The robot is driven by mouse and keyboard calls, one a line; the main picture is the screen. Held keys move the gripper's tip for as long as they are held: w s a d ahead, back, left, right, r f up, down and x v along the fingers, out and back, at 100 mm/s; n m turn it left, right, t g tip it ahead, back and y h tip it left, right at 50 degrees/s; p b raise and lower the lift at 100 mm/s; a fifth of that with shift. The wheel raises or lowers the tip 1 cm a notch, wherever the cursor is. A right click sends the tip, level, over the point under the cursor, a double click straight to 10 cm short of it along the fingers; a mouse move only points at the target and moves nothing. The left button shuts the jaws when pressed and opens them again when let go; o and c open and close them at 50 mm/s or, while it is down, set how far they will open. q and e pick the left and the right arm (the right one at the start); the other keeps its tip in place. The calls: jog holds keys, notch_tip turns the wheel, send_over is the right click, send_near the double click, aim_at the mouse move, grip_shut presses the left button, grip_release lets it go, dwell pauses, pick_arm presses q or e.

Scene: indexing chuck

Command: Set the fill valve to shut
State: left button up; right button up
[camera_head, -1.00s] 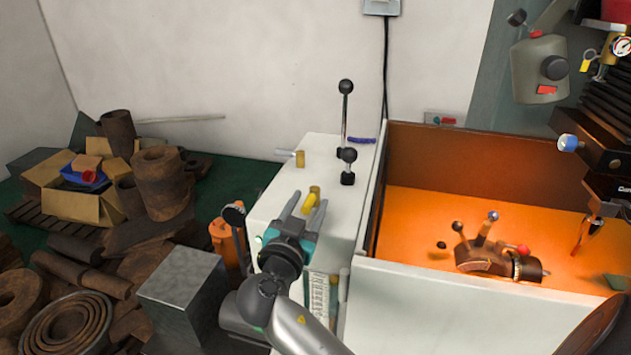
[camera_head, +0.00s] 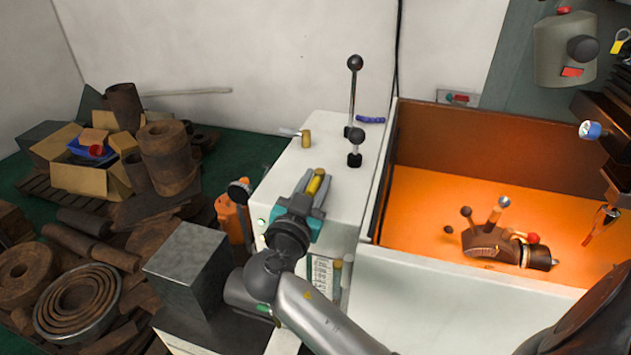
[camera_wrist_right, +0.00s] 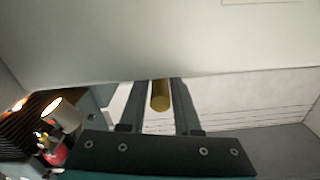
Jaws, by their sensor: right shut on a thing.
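A small yellow valve handle (camera_head: 315,182) stands on the top of the white cabinet (camera_head: 275,200), near its front end. My right gripper (camera_head: 314,183) reaches over the cabinet with one finger on each side of this handle and is shut on it. In the right wrist view the yellow piece (camera_wrist_right: 160,95) shows between the two grey fingers. Its base is partly hidden by the gripper. A second brass valve (camera_head: 306,138) with a pale lever pointing left stands farther back on the cabinet. No label shows which is the fill valve. My left gripper is not in view.
A tall black-knobbed lever (camera_head: 353,105) rises from the cabinet top behind the gripper. An orange-lit tray (camera_head: 480,115) with a multi-handled fixture (camera_head: 495,243) is at the right. A grey metal block (camera_head: 190,255) and rusty scrap lie at the left.

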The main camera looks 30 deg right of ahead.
grip_shut()
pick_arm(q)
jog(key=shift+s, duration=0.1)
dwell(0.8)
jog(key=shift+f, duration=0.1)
